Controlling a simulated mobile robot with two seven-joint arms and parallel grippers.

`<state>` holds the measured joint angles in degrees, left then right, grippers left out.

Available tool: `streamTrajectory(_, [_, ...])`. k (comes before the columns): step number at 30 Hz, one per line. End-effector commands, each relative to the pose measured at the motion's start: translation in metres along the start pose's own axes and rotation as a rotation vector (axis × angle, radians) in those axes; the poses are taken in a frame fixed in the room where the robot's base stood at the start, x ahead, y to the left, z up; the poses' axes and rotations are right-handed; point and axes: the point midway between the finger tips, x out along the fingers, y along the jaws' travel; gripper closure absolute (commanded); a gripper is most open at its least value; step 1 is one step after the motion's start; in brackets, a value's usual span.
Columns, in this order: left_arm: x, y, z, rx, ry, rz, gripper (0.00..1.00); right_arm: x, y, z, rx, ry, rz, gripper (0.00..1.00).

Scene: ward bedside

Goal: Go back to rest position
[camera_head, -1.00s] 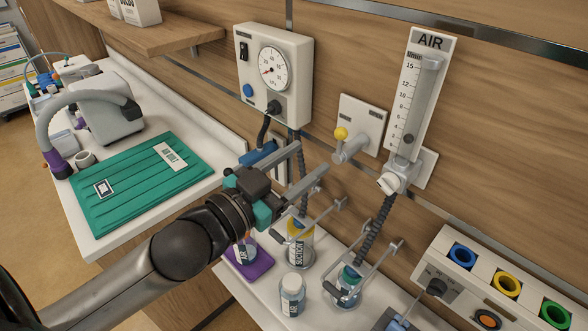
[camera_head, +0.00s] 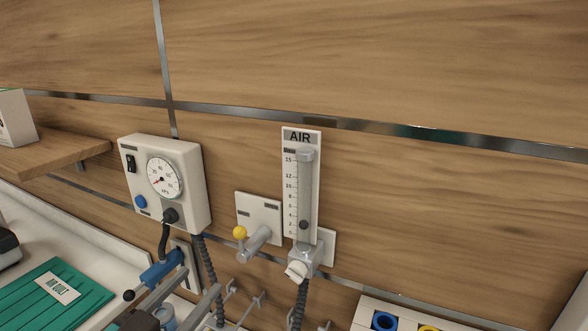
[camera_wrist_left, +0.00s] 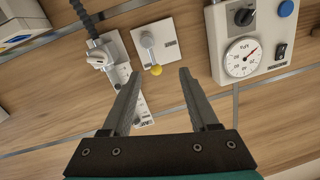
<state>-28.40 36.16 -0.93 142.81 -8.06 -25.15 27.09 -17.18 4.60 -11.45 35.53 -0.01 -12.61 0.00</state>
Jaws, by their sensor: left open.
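My left gripper (camera_head: 178,300) is at the bottom of the head view, left of centre, with its fingers spread. In the left wrist view, its two fingers (camera_wrist_left: 158,98) stand apart with nothing between them. The fingers point toward the wall, and a yellow-knobbed valve (camera_wrist_left: 156,70) shows beyond the gap. My right gripper does not show in either view.
On the wall are a suction gauge box (camera_head: 165,182), a valve plate (camera_head: 259,215) and an AIR flowmeter (camera_head: 302,185). A wooden shelf (camera_head: 60,150) juts out at left. A green folded pack (camera_head: 35,300) lies on the white counter. A socket panel (camera_head: 365,318) is at bottom right.

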Motion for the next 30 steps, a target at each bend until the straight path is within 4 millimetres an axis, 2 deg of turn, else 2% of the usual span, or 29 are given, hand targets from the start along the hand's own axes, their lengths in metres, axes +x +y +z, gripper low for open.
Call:
streamTrajectory(5, [-0.014, -0.002, 0.071, -0.057, -0.297, -0.115, 0.40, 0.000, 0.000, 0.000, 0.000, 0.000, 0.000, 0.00])
streamTrajectory(9, [-0.042, 0.015, 0.129, -0.101, -0.576, -0.146, 0.40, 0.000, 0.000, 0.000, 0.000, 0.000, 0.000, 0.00])
streamTrajectory(12, [-0.065, 0.033, 0.160, -0.126, -0.755, -0.130, 0.40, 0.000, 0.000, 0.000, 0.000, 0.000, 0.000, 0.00])
streamTrajectory(18, [-0.109, 0.074, 0.197, -0.171, -1.033, -0.051, 0.40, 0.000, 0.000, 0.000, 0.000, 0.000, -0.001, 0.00])
streamTrajectory(23, [-0.142, 0.107, 0.210, -0.203, -1.210, 0.042, 0.40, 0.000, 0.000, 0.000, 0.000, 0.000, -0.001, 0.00])
streamTrajectory(24, [-0.139, 0.108, 0.226, -0.197, -1.217, 0.041, 0.40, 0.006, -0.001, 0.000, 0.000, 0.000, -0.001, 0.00])
streamTrajectory(30, [-0.127, 0.120, 0.292, -0.195, -1.235, 0.045, 0.40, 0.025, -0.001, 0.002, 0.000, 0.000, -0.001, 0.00])
